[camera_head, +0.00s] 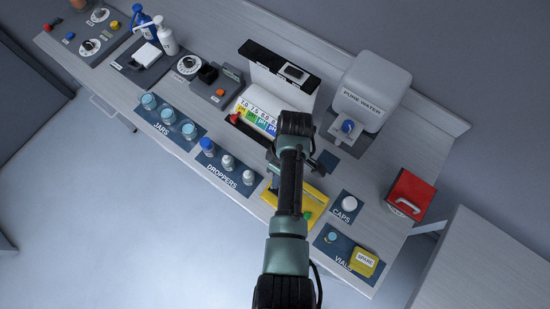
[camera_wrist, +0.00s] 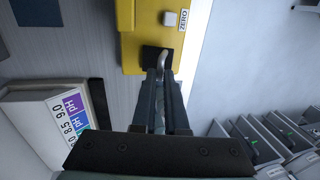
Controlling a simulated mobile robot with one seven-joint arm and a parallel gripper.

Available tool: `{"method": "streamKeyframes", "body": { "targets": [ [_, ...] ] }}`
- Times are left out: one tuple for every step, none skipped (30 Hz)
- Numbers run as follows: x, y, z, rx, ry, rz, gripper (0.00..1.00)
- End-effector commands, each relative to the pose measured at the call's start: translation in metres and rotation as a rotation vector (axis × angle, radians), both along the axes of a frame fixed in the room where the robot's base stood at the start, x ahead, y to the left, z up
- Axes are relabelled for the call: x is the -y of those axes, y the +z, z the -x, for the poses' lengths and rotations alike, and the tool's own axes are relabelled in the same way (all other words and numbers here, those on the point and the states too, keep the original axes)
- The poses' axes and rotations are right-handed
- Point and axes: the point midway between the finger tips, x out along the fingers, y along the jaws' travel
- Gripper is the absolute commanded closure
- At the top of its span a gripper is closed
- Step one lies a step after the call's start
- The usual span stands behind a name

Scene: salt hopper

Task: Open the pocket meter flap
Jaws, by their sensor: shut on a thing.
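The yellow pocket meter (camera_wrist: 140,22) lies across the top of the wrist view, with a pale button and a ZERO label. Its dark flap (camera_wrist: 150,58) is at the near edge, with a bent metal handle (camera_wrist: 163,58) on it. My gripper (camera_wrist: 163,78) is shut on this handle, with both fingers close together around it. How far the flap is raised is hard to tell. In the head view the yellow meter (camera_head: 314,204) lies on the counter between the droppers and the caps. My arm covers part of it, and the flap and fingertips are hidden there.
The pH chart stand (camera_head: 262,108) is behind my arm. The pure water tank (camera_head: 372,92) stands at the back right. Droppers (camera_head: 228,162) are left of the meter; the white cap (camera_head: 349,203), the yellow SPARE box (camera_head: 364,262) and the red box (camera_head: 410,194) are right of it.

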Motion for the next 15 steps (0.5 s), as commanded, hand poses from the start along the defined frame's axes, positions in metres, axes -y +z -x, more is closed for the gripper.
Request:
{"method": "streamKeyframes", "body": {
  "targets": [
    [0.003,-0.005,-0.005,-0.031,-0.003,-0.024,1.00],
    [0.004,-0.005,-0.007,-0.052,-0.004,-0.041,1.00],
    [0.005,-0.005,-0.008,-0.078,-0.002,-0.059,1.00],
    [0.006,-0.005,-0.010,-0.098,-0.002,-0.073,1.00],
    [0.007,-0.005,-0.011,-0.116,-0.002,-0.086,1.00],
    [0.008,-0.006,-0.012,-0.137,-0.002,-0.102,1.00],
    [0.009,-0.005,-0.013,-0.154,-0.001,-0.114,1.00],
    [0.009,-0.006,-0.014,-0.169,-0.001,-0.125,1.00],
    [0.010,-0.006,-0.015,-0.188,0.000,-0.139,1.00],
    [0.011,-0.005,-0.016,-0.202,0.000,-0.148,1.00],
    [0.012,-0.006,-0.017,-0.215,0.000,-0.157,1.00],
    [0.012,-0.005,-0.018,-0.231,-0.001,-0.169,1.00],
    [0.013,-0.005,-0.018,-0.242,-0.001,-0.178,1.00],
    [0.013,-0.005,-0.019,-0.251,-0.001,-0.185,1.00],
    [0.014,-0.005,-0.019,-0.265,-0.001,-0.193,1.00]
  ]
}}
